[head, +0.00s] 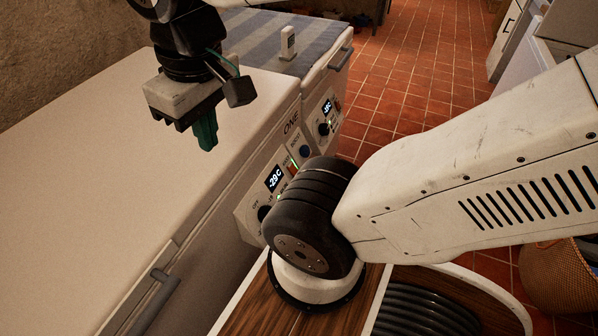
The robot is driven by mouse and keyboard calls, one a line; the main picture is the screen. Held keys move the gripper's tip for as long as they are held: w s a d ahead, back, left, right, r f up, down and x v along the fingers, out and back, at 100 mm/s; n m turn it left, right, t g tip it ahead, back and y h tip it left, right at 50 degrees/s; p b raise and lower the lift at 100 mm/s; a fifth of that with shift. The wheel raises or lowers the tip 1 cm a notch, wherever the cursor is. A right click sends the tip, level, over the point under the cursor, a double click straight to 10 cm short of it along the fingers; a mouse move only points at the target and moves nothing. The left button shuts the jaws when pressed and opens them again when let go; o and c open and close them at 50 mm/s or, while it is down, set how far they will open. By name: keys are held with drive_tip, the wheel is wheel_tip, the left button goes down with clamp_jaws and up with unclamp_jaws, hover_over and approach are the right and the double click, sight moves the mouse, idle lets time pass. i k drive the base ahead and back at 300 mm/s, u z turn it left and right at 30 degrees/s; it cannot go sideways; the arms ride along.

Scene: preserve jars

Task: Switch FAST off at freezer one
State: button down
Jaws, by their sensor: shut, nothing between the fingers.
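Freezer one (110,130) is a white chest freezer on the left, marked "ONE" near its right front corner. My arm hides the panel's lower right. My gripper (206,138) is shut and empty, green fingertips pointing down over the lid, left of the panel and apart from it.
A second freezer with a similar panel (328,112) stands behind, with a striped cloth (262,38) and a small white device (288,43) on top. A lid handle (153,300) juts out at lower left. Tiled floor (420,90) lies open beyond; a wicker basket (555,275) stands right.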

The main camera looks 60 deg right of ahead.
sight(290, 167)
drive_tip(key=z, duration=2.65)
drive_tip(key=k, duration=0.7)
drive_tip(key=u, duration=1.5)
